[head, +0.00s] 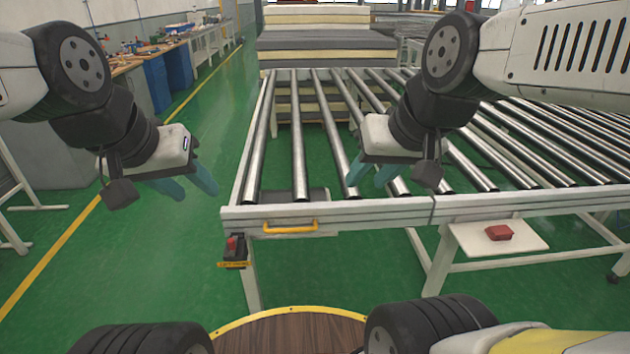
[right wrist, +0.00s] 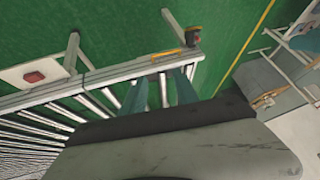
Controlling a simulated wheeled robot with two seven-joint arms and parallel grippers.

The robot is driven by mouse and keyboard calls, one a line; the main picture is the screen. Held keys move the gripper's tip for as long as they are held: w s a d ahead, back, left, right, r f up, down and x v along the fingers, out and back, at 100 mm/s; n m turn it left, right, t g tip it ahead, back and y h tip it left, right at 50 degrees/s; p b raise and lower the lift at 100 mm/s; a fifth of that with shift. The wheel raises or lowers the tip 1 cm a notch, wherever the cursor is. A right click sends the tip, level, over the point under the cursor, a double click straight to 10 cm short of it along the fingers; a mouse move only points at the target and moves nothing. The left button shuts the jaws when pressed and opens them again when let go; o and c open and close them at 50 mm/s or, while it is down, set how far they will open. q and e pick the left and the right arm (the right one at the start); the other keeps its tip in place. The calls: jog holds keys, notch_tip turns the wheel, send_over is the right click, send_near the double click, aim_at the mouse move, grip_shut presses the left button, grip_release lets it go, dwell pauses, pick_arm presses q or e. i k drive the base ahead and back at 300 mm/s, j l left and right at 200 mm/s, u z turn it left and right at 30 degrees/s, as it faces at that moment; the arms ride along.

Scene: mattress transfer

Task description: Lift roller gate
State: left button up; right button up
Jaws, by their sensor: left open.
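The roller gate (head: 330,216) is a white-framed section of metal rollers with a yellow handle (head: 290,227) on its front rail. The handle also shows in the right wrist view (right wrist: 166,53), beyond the fingertips. My left gripper (head: 188,186) is open and empty, over the floor left of the gate. My right gripper (head: 372,178) is above the rollers, right of the handle and apart from it.
A red-button switch box (head: 235,248) hangs at the gate's front left corner. More rollers extend right of a seam in the rail. A red box (head: 498,232) sits on a white shelf. Stacked mattresses (head: 325,45) stand at the far end.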

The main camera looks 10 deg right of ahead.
aim_at(243, 217)
jog(key=i+j+u, duration=0.15)
jog(key=j+u, duration=0.15)
jog(key=j, duration=0.15)
jog(key=i+j+u, duration=0.15)
jog(key=j+u, duration=0.2)
jog(key=i+j+u, duration=0.7)
jog(key=i+j, duration=0.15)
jog(key=i+j+u, duration=0.1)
jog(key=i+j, duration=0.15)
jog(key=i, duration=0.2)
jog(key=i+z, duration=0.45)
jog(key=i+j+z, duration=0.15)
jog(key=i+z, duration=0.25)
jog(key=i, duration=0.15)
jog(key=i+l+z, duration=0.15)
jog(key=i+z, duration=0.25)
jog(key=i, duration=0.55)
jog(key=i+j+z, duration=0.15)
jog(key=i+z, duration=0.25)
jog(key=i, duration=1.2)
